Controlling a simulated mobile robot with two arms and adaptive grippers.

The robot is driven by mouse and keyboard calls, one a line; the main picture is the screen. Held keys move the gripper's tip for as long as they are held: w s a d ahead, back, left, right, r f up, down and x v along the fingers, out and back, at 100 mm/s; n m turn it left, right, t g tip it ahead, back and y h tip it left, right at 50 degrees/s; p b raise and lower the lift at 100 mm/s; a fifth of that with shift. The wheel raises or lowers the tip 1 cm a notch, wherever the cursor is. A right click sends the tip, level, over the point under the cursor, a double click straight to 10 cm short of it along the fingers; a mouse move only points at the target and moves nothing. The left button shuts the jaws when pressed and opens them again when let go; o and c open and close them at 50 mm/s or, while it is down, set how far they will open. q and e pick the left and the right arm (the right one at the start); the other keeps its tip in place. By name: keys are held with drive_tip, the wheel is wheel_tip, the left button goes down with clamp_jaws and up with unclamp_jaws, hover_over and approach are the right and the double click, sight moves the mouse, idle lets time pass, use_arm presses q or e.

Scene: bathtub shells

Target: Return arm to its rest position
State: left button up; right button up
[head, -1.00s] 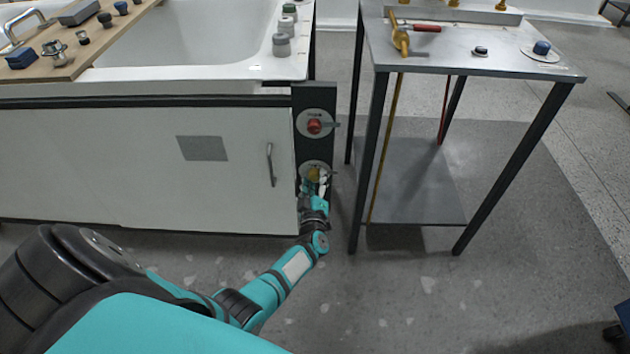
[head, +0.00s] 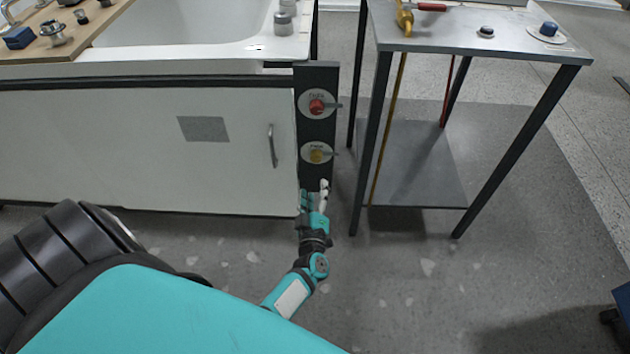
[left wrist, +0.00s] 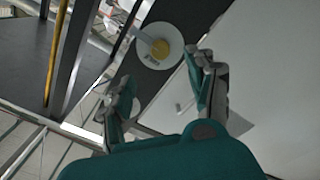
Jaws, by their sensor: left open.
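My left gripper (head: 314,190) is open and empty just below the yellow knob (head: 317,155) on the dark panel at the tub's right end. In the left wrist view its two fingers (left wrist: 160,88) stand apart, with the yellow knob (left wrist: 160,47) and its white disc beyond them, not between the tips. My left arm (head: 305,275) reaches forward from the bottom of the head view. My right gripper is not in view.
A red knob (head: 317,106) sits above the yellow one on the dark panel (head: 318,80). The white tub cabinet (head: 100,150) is left of the panel. A metal table (head: 470,40) with dark legs stands close on the right. Floor in front is clear.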

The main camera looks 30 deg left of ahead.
use_arm(q)
drive_tip(key=shift+s+d, duration=0.25)
drive_tip(key=shift+s, duration=0.15)
